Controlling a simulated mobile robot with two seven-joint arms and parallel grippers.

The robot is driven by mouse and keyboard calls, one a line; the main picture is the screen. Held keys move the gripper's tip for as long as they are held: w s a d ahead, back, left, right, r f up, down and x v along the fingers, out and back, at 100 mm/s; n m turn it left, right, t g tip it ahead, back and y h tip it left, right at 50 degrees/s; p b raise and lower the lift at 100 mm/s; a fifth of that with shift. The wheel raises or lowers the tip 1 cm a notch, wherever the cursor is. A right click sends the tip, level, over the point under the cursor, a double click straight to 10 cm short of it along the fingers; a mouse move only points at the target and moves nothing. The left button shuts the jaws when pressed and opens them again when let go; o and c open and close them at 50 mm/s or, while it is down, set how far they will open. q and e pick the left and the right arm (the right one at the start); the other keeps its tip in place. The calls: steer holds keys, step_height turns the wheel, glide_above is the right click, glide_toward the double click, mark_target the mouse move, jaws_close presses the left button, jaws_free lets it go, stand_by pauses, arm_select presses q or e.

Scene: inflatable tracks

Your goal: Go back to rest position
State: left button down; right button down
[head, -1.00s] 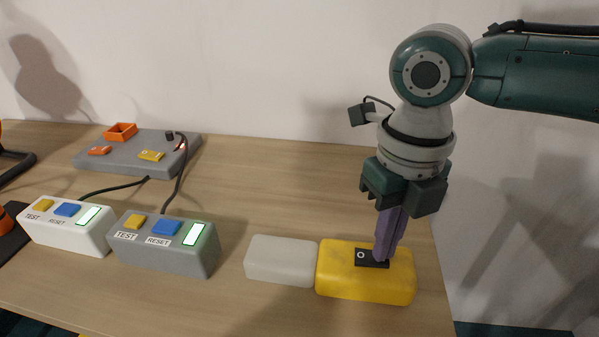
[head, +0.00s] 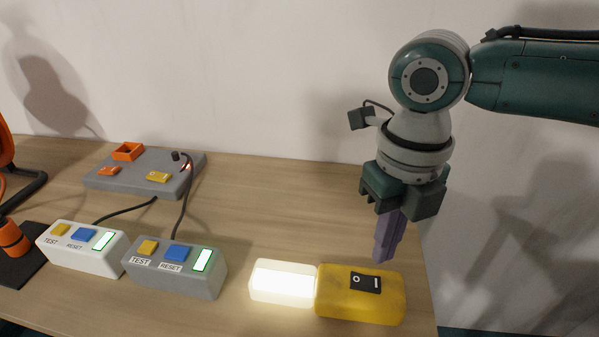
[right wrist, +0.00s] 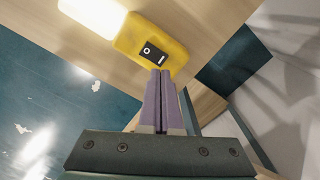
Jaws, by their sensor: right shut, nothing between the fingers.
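My right gripper (head: 382,258) is shut and empty, its purple fingers pointing down just above and behind the yellow box. It also shows in the right wrist view (right wrist: 163,75), with its fingertips near the switch. The yellow box (head: 335,306) has a black rocker switch (head: 365,282) on top, marked with a circle and a line. The white block (head: 268,293) joined to its left side is glowing. In the right wrist view the yellow box (right wrist: 172,55) and the bright lamp block (right wrist: 92,12) show at the top. My left gripper is not in view.
A white box (head: 75,260) and a grey box (head: 170,275) with TEST and RESET buttons stand on the wooden table (head: 260,200). A grey board (head: 130,182) with orange and yellow parts lies behind. Orange equipment (head: 12,238) stands at the far left. The table's back middle is clear.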

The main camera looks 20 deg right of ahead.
steer(key=shift+r+p, duration=0.45)
steer(key=shift+r, duration=0.3)
